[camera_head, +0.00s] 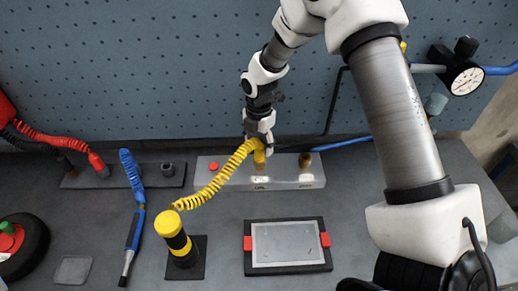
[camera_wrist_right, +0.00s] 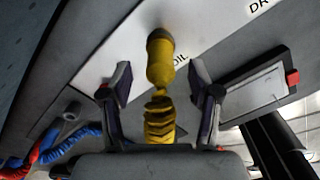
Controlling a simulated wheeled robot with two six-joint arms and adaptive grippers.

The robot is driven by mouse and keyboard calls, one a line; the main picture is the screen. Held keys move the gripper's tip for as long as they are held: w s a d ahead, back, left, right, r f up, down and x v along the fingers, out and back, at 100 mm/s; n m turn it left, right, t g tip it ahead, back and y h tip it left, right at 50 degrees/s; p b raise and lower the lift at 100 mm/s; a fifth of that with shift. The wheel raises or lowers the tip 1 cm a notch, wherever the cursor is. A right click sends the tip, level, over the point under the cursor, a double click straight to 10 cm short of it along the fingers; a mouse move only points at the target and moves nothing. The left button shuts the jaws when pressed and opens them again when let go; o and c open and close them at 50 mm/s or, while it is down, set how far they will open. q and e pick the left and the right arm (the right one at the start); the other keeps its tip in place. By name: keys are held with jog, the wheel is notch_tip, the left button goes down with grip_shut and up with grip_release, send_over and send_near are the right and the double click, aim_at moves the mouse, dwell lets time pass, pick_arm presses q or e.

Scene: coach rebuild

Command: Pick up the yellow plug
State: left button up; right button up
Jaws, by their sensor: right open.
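The yellow plug (camera_head: 259,155) is at the silver block (camera_head: 307,179) near the back wall, with a yellow coiled hose (camera_head: 213,187) running from it to a yellow-and-black post (camera_head: 175,232). My right gripper (camera_head: 259,138) is right over the plug, and partly covers it. In the right wrist view the plug (camera_wrist_right: 160,58) lies between the two open fingers of the right gripper (camera_wrist_right: 161,80), with a visible gap on each side. Its coil passes back between the fingers. I cannot tell whether the plug sits in a socket. My left gripper is out of view.
A tray with red clips (camera_head: 290,265) lies in front of the block. A blue coiled tool (camera_head: 134,215), a red coiled hose (camera_head: 55,138) and a black wheel (camera_head: 25,245) are to the left. A pegboard wall (camera_head: 150,65) stands close behind; a gauge (camera_head: 466,80) is at right.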

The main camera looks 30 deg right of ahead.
notch_tip(320, 180, down, 2)
jog(key=shift+d+f, duration=0.1)
jog(key=shift+f, duration=0.1)
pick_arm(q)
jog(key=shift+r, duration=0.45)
pick_arm(e)
grip_shut()
jog(key=shift+r, duration=0.1)
